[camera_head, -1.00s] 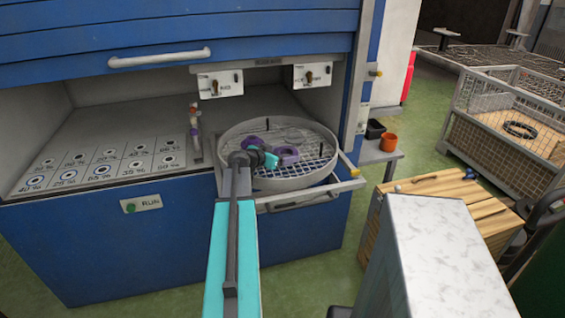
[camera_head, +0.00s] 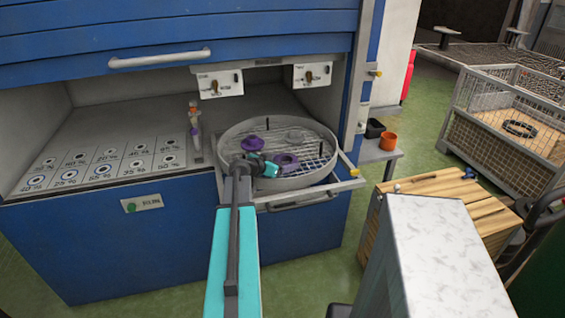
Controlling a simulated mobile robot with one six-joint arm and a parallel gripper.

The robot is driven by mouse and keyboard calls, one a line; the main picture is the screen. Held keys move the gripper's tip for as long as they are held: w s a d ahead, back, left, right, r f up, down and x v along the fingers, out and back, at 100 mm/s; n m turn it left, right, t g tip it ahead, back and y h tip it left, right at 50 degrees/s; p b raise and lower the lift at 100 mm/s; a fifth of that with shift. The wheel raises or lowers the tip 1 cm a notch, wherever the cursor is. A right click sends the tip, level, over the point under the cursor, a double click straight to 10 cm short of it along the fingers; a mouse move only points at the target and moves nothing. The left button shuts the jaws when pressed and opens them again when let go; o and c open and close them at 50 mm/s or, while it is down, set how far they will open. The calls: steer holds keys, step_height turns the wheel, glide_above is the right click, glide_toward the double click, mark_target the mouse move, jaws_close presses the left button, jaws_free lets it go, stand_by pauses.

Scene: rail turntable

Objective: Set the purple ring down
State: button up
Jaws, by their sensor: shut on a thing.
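The ring is over the round turntable basket (camera_head: 318,178) with a wire-mesh floor. I cannot tell whether its underside touches the mesh. A second purple piece (camera_head: 253,142) sits farther back in the basket, to the left. My arm hides part of the basket's near left rim.
The basket stands at the open front of a blue cabinet (camera_head: 180,245). Its raised blue door (camera_head: 150,35) and two switch boxes (camera_head: 221,84) are above. A handled pull-out frame (camera_head: 305,198) projects in front. An orange cup (camera_head: 389,141) stands right.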

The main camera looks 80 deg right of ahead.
steer(key=o, duration=1.3)
steer(key=b+v, duration=0.3)
steer(key=v, duration=0.8)
steer(key=shift+w+a+b, duration=0.1)
steer(key=shift+a+b, duration=0.15)
steer(key=shift+b, duration=0.1)
steer(key=shift+w+a+r, duration=0.1)
steer(key=shift+a+r, duration=0.05)
steer(key=shift+a, duration=0.05)
steer(key=shift+r, duration=0.15)
